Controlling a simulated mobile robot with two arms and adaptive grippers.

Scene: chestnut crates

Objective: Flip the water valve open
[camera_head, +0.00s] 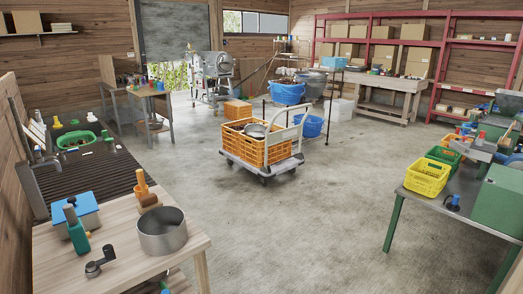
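No part that I can clearly tell as the water valve shows in the head view. A dark grey tap-like fitting (38,158) stands against the wooden wall at the left, beside a dark ribbed surface (92,178). It is too small to tell whether any handle on it is open or shut. A small grey crank-like piece with a dark knob (100,262) lies on the light wooden table at the front left. A small blue-topped piece (453,202) sits on the right-hand table. Neither of my grippers is in view.
The wooden table (195,240) also holds a metal pot (162,238), a green bottle and a blue box. A trolley (264,170) with orange crates stands mid-floor. The concrete floor (300,230) between is clear.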

